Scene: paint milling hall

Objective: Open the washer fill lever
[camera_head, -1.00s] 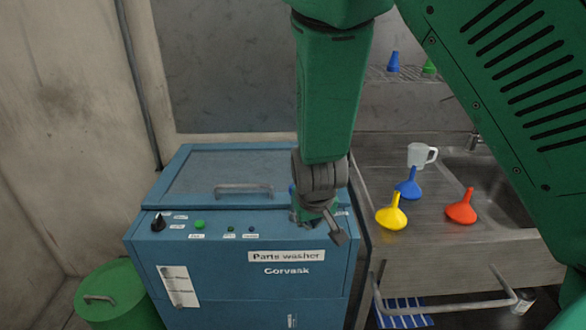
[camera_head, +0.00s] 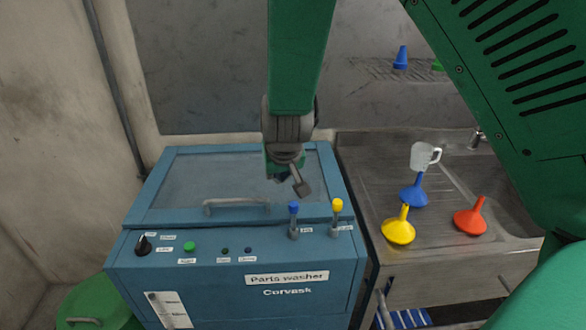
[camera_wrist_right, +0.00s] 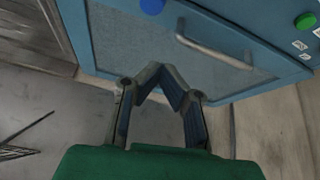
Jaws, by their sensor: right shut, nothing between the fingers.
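The blue parts washer (camera_head: 230,285) has two small upright levers at the right of its top panel. One has a blue knob (camera_head: 293,208), the other a yellow knob (camera_head: 337,205). Their labels are too small to read, so I cannot tell which is the fill lever. My right gripper (camera_head: 290,183) is over the washer lid, just behind and above the blue-knobbed lever, apart from both levers. In the right wrist view its fingers (camera_wrist_right: 163,72) are shut and empty, and the blue knob (camera_wrist_right: 152,6) shows at the top edge. My left gripper is out of view.
The lid has a metal handle (camera_head: 236,206). A dark dial (camera_head: 143,244) and green button (camera_head: 189,246) are on the panel's left. The steel sink counter (camera_head: 365,180) at right holds yellow (camera_head: 398,230), blue (camera_head: 414,193) and red (camera_head: 469,220) funnels and a jug (camera_head: 424,156).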

